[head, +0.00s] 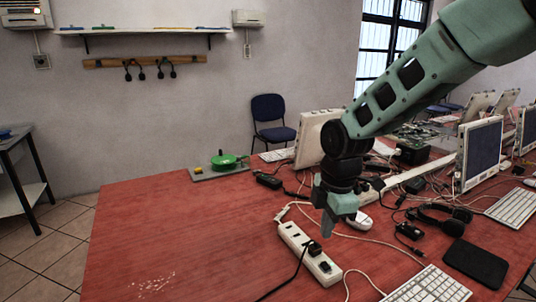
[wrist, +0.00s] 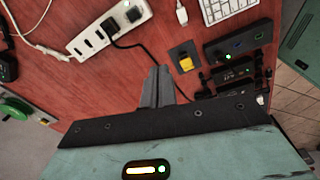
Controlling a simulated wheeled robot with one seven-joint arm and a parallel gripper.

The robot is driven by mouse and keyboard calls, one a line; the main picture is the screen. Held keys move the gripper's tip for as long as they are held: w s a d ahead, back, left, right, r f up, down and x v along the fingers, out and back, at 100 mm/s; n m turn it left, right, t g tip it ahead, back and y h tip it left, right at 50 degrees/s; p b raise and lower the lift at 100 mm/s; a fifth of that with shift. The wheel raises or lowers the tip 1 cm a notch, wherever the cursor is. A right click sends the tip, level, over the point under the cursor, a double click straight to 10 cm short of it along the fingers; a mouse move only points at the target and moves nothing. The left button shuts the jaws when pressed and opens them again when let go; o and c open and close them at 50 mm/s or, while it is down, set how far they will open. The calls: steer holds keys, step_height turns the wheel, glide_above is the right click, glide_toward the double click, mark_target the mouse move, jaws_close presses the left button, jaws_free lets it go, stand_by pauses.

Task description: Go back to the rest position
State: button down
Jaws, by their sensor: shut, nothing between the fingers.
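My gripper (head: 328,226) hangs from my green arm over the red table (head: 170,225), fingers pointing down. In the wrist view the two grey fingers (wrist: 160,80) are together with nothing between them. A white power strip (head: 292,235) lies on the table just below and beside the gripper in the head view. A black plug sits in the strip, with a black cable leading away. The strip also shows at the upper left of the wrist view (wrist: 88,40). The gripper appears clear of the strip and cables.
White and black cables, a white mouse (head: 360,221), headphones (head: 440,214), a black pad (head: 476,262), keyboards (head: 428,287) and monitors (head: 481,153) crowd the right side. A green round object (head: 224,160) lies on a board at the far edge. The table's left part is mostly clear.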

steer(key=s+a+r+m, duration=0.1)
steer(key=s+m, duration=1.1)
steer(key=s, duration=1.4)
steer(key=shift+s+r+g, duration=0.3)
steer(key=shift+s+r, duration=0.05)
steer(key=shift+r, duration=0.55)
